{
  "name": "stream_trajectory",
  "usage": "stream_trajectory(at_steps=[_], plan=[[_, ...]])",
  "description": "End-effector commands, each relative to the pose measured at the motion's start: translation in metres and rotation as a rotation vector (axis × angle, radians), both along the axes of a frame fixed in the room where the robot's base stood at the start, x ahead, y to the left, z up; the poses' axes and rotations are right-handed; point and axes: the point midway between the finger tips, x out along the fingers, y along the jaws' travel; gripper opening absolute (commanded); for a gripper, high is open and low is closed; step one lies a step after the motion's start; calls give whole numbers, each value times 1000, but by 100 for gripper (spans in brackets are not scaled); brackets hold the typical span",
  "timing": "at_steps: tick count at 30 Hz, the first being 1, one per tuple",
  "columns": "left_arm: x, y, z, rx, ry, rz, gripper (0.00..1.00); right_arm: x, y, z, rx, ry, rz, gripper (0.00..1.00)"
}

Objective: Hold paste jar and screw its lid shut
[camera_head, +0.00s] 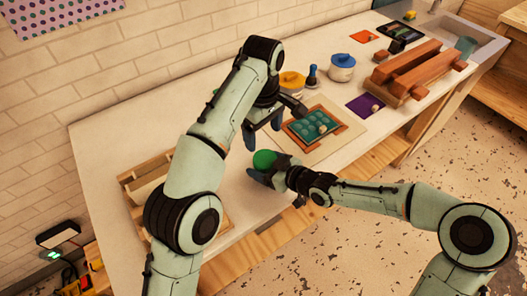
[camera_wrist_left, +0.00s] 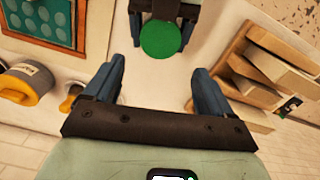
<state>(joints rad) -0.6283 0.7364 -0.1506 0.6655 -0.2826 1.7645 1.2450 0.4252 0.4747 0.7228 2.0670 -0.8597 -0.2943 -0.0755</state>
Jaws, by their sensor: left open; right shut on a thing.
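A round green top, apparently the paste jar's lid (camera_head: 265,159), shows at my right gripper (camera_head: 268,174), which is shut on the jar near the table's front edge. The jar body is mostly hidden by the fingers. In the left wrist view the green disc (camera_wrist_left: 161,39) is seen from above, and I cannot tell whether it is fully seated. My left gripper (camera_head: 263,128) is open and empty, pointing down behind and above the green top. In its own view the two blue fingers (camera_wrist_left: 157,75) stand wide apart, with the disc beyond them and not touching.
A framed teal tray with round wells (camera_head: 309,129) lies to the right of my left gripper. A yellow-lidded pot (camera_head: 292,81), a blue stamp-like piece (camera_head: 311,77) and a blue-lidded pot (camera_head: 342,67) stand behind. A wooden rack (camera_head: 133,198) is at the left.

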Motion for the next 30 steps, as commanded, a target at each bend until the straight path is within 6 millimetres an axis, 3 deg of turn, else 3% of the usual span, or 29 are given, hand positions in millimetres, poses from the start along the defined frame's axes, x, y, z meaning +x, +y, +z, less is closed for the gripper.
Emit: stream_trajectory(at_steps=[15,21,30], plan=[[1,0,-78,0,1,1,84,0,0,1,1,-2,0,0],[1,0,-89,0,0,1,84,0,0,1,1,-2,0,0],[1,-1,-90,-1,-1,1,81,0,0,1,1,-2,0,0]])
